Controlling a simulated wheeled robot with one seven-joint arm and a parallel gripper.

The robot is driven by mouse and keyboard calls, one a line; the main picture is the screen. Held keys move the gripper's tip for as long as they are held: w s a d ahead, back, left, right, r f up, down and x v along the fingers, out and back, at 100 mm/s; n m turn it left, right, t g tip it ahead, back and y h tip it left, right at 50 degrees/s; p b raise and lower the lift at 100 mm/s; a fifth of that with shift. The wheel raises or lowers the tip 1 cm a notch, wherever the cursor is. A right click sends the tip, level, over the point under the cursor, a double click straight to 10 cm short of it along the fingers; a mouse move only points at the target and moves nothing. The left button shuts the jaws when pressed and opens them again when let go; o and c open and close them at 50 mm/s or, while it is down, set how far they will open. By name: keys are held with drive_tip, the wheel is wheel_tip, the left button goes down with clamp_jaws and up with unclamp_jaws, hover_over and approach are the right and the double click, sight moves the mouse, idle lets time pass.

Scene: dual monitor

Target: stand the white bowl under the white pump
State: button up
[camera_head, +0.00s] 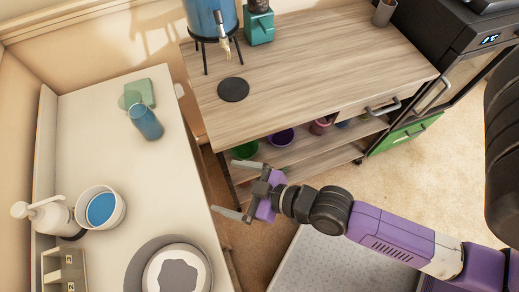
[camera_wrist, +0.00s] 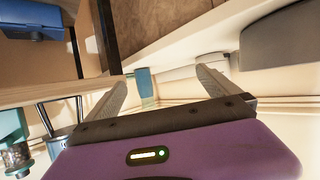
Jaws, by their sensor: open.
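The white bowl (camera_head: 117,215), blue inside, stands upright on the pale counter at the left in the head view. The white pump (camera_head: 50,218) is a bottle with a dark base just left of the bowl. My gripper (camera_head: 240,190) is open and empty, past the counter's right edge and well right of the bowl. Its open fingers also show in the wrist view (camera_wrist: 160,92). I cannot make out the bowl there.
A blue cup (camera_head: 146,122) and green block (camera_head: 140,92) stand farther back on the counter (camera_head: 165,190). A wooden cabinet (camera_head: 300,75) carries a blue dispenser (camera_head: 208,17). Mid-counter is clear.

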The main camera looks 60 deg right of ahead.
drive_tip(key=s+d+r+m+t+h, duration=0.2)
drive_tip(key=s+d+r, duration=0.1)
drive_tip(key=s+r, duration=0.9)
drive_tip(key=shift+s, duration=0.85)
